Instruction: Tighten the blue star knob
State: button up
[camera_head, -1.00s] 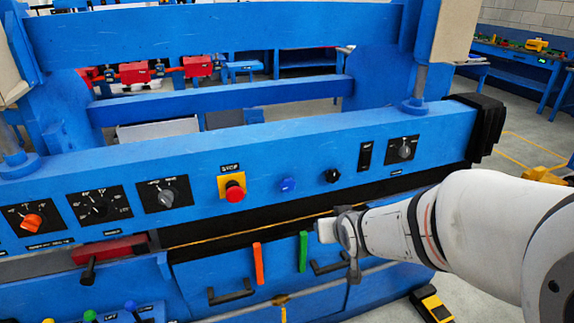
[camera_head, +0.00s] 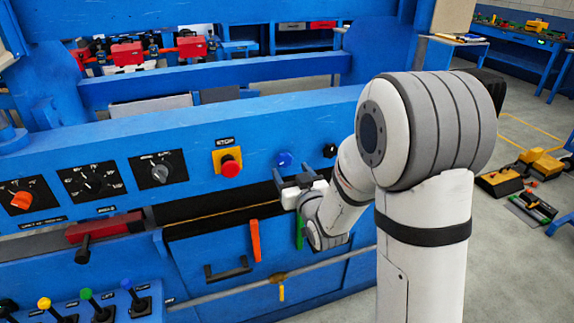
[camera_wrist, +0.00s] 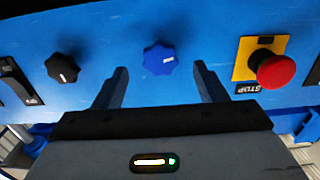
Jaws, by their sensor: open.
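The blue star knob (camera_head: 284,159) sits on the sloped blue panel, between the red stop button and a black knob. In the wrist view the blue star knob (camera_wrist: 159,58) shows whole, with a small light mark on it. My gripper (camera_head: 291,176) is just below the knob in the head view. In the wrist view my gripper (camera_wrist: 161,72) is open, with one finger on each side of the knob's line and the knob a little beyond the tips. The fingers appear apart from the knob, and nothing is between them.
The red stop button (camera_wrist: 276,70) on its yellow plate is right of the fingers in the wrist view. A black knob (camera_wrist: 62,68) is left of them. An orange handle (camera_head: 255,240) and a green handle (camera_head: 300,233) hang below the panel.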

aim_at(285, 162)
jog(key=shift+x, duration=1.85)
jog(key=c, duration=1)
